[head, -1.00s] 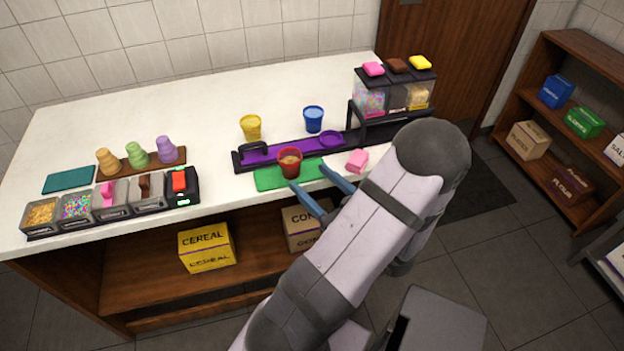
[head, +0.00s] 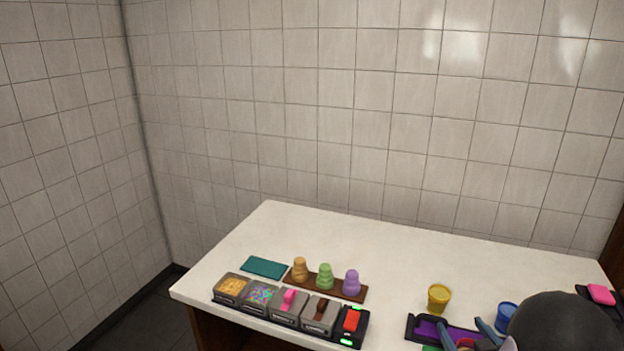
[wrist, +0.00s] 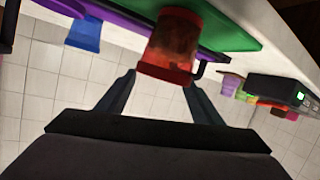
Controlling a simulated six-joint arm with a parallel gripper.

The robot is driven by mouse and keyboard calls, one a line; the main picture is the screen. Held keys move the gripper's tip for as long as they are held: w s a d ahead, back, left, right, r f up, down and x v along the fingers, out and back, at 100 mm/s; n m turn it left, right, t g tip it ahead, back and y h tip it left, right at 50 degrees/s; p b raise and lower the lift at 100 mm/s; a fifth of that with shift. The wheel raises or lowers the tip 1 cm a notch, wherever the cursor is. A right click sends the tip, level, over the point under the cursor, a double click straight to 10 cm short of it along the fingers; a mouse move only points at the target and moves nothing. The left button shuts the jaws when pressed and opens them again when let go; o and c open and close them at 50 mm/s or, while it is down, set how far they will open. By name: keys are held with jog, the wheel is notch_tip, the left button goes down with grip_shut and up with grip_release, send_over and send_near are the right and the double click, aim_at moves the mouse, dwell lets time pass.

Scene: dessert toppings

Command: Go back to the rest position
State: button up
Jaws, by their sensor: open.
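My gripper (head: 490,338) is at the bottom right of the head view, partly cut off by the frame and my arm. In the wrist view my gripper (wrist: 160,82) has its two fingers spread apart, one on each side of the lower end of a red cup (wrist: 172,42). I cannot tell whether the fingers touch it. The cup stands by the green mat (wrist: 232,32); only a sliver of the cup (head: 465,342) shows in the head view.
A yellow cup (head: 439,298) and a blue cup (head: 507,316) stand behind the purple tray (head: 426,329). Topping bins (head: 288,308), a rack of cones (head: 325,277) and a teal mat (head: 264,267) are at the left. The counter (head: 390,262) between is clear.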

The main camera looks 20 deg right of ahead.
jog(key=shift+g, duration=0.7)
jog(key=w+r, duration=0.1)
jog(key=w+a+r+p, duration=0.1)
jog(key=w, duration=0.3)
jog(key=shift+a+r, duration=0.25)
jog(key=shift+r, duration=0.15)
jog(key=w+a+r+g+y+p, duration=0.1)
jog(key=w+a+g+y+p, duration=0.15)
jog(key=a, duration=1.05)
jog(key=w+a+r+g+y+p, duration=0.2)
jog(key=w+a+g+p, duration=0.15)
jog(key=a, duration=0.85)
jog(key=s+a+f+n+g+y+b, duration=0.2)
jog(key=s+a+f+g, duration=0.3)
jog(key=s+a, duration=0.8)
jog(key=s+n, duration=0.1)
jog(key=s, duration=0.1)
jog(key=shift+s+f+n+b, duration=0.3)
jog(key=shift+s+f+b, duration=0.05)
jog(key=shift+s, duration=0.05)
